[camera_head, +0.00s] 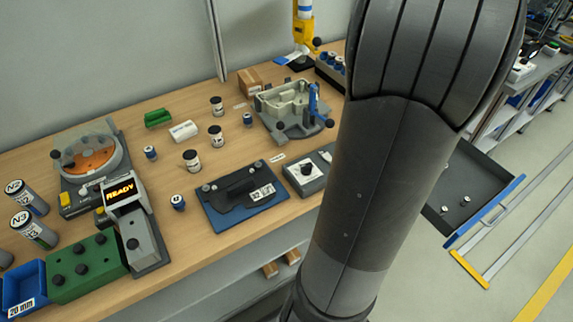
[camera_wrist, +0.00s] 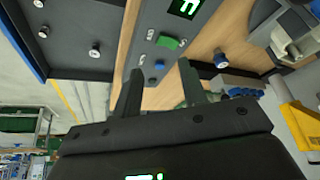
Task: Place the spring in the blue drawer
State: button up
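The drawer with the blue front edge (camera_head: 486,210) stands open at the right in the head view, partly behind my arm. Small metal parts lie on its dark floor. The drawer also shows at the upper left of the wrist view (camera_wrist: 105,74), with several small parts inside. I cannot tell whether any of these is a spring, and I see no clear spring elsewhere. My gripper (camera_wrist: 161,92) is open and empty in the wrist view, with its two dark fingers apart. It is hidden in the head view.
The wooden bench (camera_head: 130,285) carries a READY display unit (camera_head: 125,195), a blue plate with a black part (camera_head: 245,198), a grey knob box (camera_head: 306,172) and several small canisters. A panel with a green button (camera_wrist: 167,42) lies beyond my fingers.

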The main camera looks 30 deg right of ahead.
jog(key=w+a+r+n+t+y, duration=0.1)
jog(key=w+a+r+n, duration=0.15)
jog(key=a, duration=0.65)
jog(key=w+a+r+n, duration=0.1)
jog(key=a+r, duration=0.2)
jog(key=a, duration=0.5)
jog(key=w+a+r+n+t+y, duration=0.1)
jog(key=w+a+r+n, duration=0.15)
jog(key=a, duration=0.65)
jog(key=s+a+r+n+y, duration=0.1)
jog(key=s+a+n, duration=0.1)
jog(key=s+a, duration=0.3)
jog(key=s+a+r+n, duration=0.1)
jog(key=s+a, duration=0.4)
jog(key=a, duration=0.7)
jog(key=shift+s+r+n+y, duration=0.15)
jog(key=shift+s+n+y, duration=0.2)
jog(key=shift+n, duration=0.55)
jog(key=shift+w+a, duration=0.1)
